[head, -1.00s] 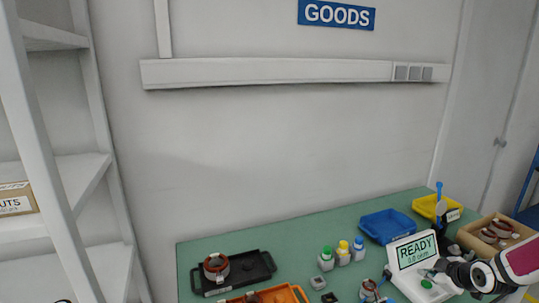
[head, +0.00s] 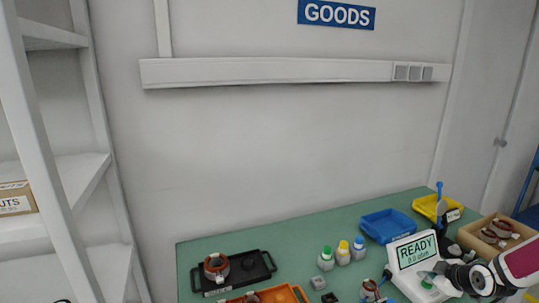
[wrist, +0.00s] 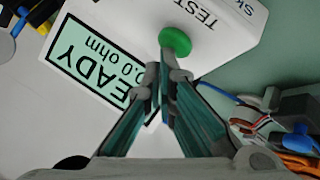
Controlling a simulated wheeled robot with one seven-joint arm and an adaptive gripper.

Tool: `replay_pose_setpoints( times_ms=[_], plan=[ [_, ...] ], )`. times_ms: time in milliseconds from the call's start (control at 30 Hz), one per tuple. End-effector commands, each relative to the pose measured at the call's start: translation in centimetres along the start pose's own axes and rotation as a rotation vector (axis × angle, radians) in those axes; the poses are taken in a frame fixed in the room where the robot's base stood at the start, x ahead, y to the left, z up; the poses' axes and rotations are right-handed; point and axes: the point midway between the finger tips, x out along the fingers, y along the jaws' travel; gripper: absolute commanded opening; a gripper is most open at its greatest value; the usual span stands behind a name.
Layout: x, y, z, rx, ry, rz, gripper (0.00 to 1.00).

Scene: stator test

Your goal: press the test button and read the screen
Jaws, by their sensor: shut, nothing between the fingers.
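The tester (head: 403,270) is a white box with a raised screen (head: 416,252) at the right of the bench. The screen reads "READY" and "0.0 ohm". It also shows, tilted and partly covered by my gripper, in the wrist view (wrist: 84,62). The green test button (wrist: 175,41) is just beyond my fingertips, beside the printed word "TEST". I cannot tell whether the fingertips touch it. The button (head: 427,283) also shows in the head view. My gripper (wrist: 162,75) is shut and empty, with its fingers pointing toward the button. It shows in the head view (head: 437,271).
Three bottles (head: 343,253) stand left of the tester. A black tray (head: 222,286) holds a stator (head: 216,267).

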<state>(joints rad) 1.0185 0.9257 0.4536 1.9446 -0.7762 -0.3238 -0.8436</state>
Motion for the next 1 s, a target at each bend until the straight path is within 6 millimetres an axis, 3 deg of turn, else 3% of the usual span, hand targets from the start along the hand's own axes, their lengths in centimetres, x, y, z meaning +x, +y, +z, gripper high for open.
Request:
replay_pose_setpoints(
  times_ms=[1000],
  plan=[
    [-0.84, 0.56, -0.58, 0.0, 0.0, 0.0, 0.0]
  ],
)
